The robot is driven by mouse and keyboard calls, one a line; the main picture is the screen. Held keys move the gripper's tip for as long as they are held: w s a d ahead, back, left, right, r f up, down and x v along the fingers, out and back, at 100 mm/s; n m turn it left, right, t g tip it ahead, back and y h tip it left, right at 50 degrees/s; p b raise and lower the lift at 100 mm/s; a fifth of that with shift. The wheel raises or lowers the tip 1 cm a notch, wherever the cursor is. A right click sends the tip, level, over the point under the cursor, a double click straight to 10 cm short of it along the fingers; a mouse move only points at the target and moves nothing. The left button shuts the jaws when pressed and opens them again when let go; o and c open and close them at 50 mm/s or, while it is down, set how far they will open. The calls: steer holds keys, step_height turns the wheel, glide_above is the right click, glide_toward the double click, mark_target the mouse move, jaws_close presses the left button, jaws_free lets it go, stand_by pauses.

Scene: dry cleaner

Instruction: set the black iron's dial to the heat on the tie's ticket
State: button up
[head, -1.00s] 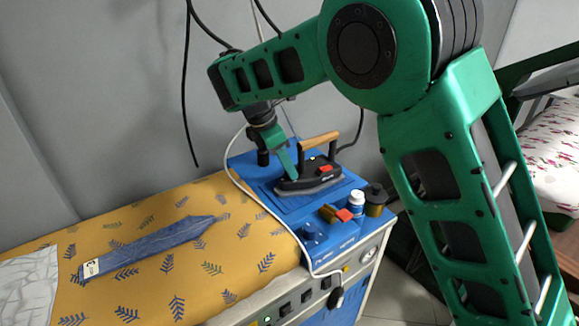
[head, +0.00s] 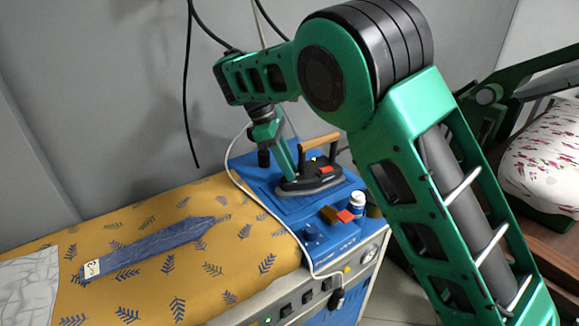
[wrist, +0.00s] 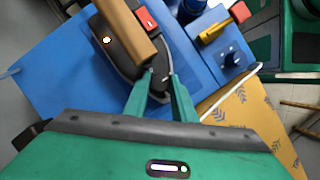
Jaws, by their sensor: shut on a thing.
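The black iron (head: 312,181) rests on a blue board, with a wooden handle and a red part on top; it also fills the top of the wrist view (wrist: 115,45). My gripper (head: 292,178) reaches down to the iron's left end. In the wrist view its two green fingers (wrist: 161,78) are close together at the iron's end, shut on what appears to be the dial, which they mostly hide. The dial's setting cannot be read. The blue tie (head: 150,248) lies on the yellow cloth, with its white ticket (head: 91,268) at the left end; its mark is too small to read.
A white cord (head: 243,190) runs along the station's left edge. The yellow board (head: 190,275) has free room around the tie.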

steer(key=o, duration=0.7)
steer(key=shift+o, duration=0.2)
steer(key=shift+r, duration=0.1)
steer(key=v, duration=1)
steer(key=shift+r, duration=0.2)
steer(key=shift+w+a, duration=0.15)
